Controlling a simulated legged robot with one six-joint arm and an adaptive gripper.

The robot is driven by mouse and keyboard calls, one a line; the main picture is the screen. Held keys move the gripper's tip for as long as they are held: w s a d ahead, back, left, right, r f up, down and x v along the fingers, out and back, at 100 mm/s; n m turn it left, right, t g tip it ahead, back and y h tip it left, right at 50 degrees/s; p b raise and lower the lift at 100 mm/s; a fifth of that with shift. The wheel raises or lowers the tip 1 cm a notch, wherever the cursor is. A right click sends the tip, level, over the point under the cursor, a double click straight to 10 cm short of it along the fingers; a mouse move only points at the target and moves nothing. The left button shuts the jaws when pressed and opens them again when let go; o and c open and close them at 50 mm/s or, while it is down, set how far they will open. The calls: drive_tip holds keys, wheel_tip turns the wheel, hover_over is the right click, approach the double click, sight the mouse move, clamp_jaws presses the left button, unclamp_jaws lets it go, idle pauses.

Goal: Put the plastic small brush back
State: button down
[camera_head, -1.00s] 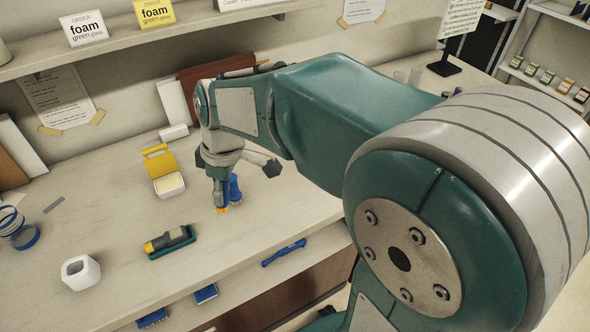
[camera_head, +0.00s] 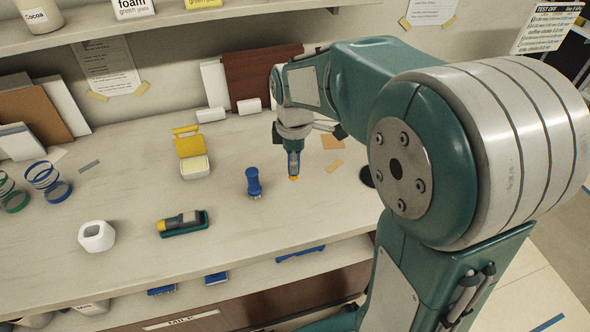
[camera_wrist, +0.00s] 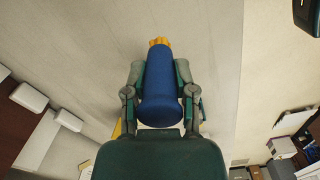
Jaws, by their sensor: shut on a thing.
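My gripper (camera_wrist: 161,95) is shut on a blue brush with a yellow tip (camera_wrist: 160,62). In the head view my gripper (camera_head: 293,152) hangs over the counter, and the brush points tip-down, its yellow end (camera_head: 294,178) low. I cannot tell whether the tip touches the counter. A blue upright object (camera_head: 254,183) stands on the counter just left of my gripper. A dark green tray (camera_head: 199,228) farther left and nearer the front edge holds a grey and yellow piece (camera_head: 181,221).
An open yellow box (camera_head: 186,144) with a pale inside and a white cup (camera_head: 97,236) stand on the counter (camera_head: 130,180). Boards (camera_head: 252,79) lean on the back wall. Blue items (camera_head: 216,277) lie on a lower shelf. Bare counter lies between the tray and the blue upright object.

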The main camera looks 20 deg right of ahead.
drive_tip(key=w+f, duration=0.1)
drive_tip(key=w+d+f, duration=0.2)
drive_tip(key=f, duration=0.1)
drive_tip(key=shift+d, duration=0.25)
drive_tip(key=shift+w+a+f, duration=0.1)
drive_tip(key=shift+a+f, duration=0.15)
drive_tip(key=f, duration=0.3)
drive_tip(key=shift+w+a+f, duration=0.2)
drive_tip(key=shift+a+f, duration=0.1)
drive_tip(key=shift+d, duration=0.55)
drive_tip(key=c, duration=0.7)
unclamp_jaws()
drive_tip(key=shift+f, duration=0.1)
drive_tip(key=shift+o, duration=1.4)
drive_tip(key=shift+a, duration=0.55)
drive_tip(key=shift+d+r, duration=0.2)
drive_tip(key=shift+r, duration=0.15)
wheel_tip(320, 180, up, 10)
drive_tip(key=r, duration=0.1)
drive_tip(key=s+r+m+t, duration=0.2)
drive_tip(key=s+m, duration=0.5)
drive_tip(key=s, duration=0.3)
drive_tip(key=s+r+m+t, duration=0.3)
drive_tip(key=s+m, duration=0.4)
drive_tip(key=s, duration=0.4)
drive_tip(key=shift+t, duration=0.3)
